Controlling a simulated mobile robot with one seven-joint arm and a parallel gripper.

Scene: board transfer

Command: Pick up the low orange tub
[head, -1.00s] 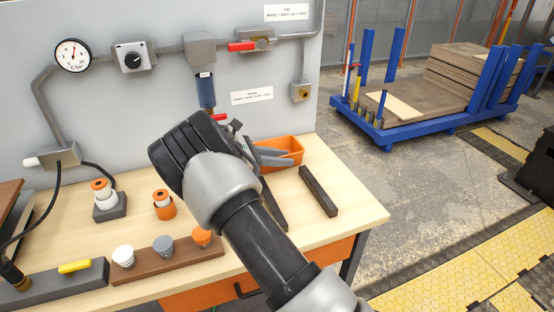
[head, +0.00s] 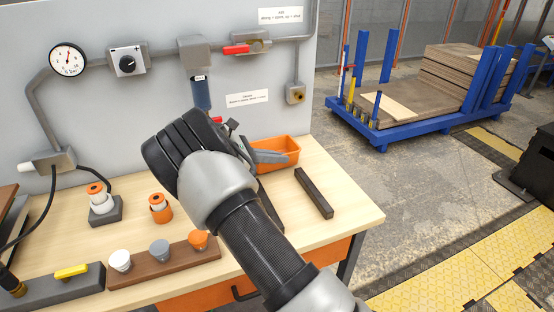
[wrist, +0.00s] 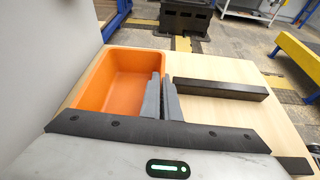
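The low orange tub (head: 290,146) sits on the wooden bench near its back right edge, by the grey panel. In the wrist view the tub (wrist: 110,82) is at left, upright and empty inside. My gripper (head: 285,158) reaches over the tub's near side. In the wrist view its two grey fingers (wrist: 162,76) are close together at the tub's right wall, one on the inner side and one on the outer. They appear shut on that wall, though the fingers hide most of the contact. The tub looks to be resting on the bench.
A dark bar (head: 314,193) lies right of the tub; it shows in the wrist view (wrist: 220,90). The grey panel (head: 130,110) with gauge and pipes stands behind. Left on the bench are a brown block with knobs (head: 185,262) and an orange-and-white piece (head: 160,209).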

